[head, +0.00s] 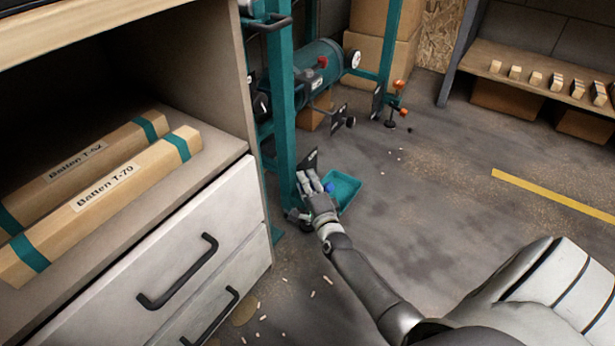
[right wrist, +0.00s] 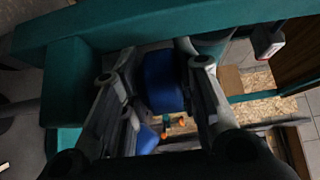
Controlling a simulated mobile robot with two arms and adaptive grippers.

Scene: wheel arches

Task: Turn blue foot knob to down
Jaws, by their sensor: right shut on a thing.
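The blue foot knob (head: 328,187) shows as a small blue patch low on the teal frame (head: 283,120) in the head view. My right gripper (head: 311,185) is down at it, and its fingers hide most of it. In the right wrist view the blue knob (right wrist: 163,82) sits between the two fingers of my right gripper (right wrist: 155,74), which is shut on it. A second blue patch (right wrist: 147,138) shows below it there. The knob's markings are hidden, so I cannot tell its setting. My left gripper is not in view.
A teal tray (head: 345,188) lies just right of the gripper. A white drawer cabinet (head: 190,245) with black handles stands close on the left. Orange knobs (head: 399,84) show on another frame foot farther back. The floor (head: 440,190) to the right is mostly clear.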

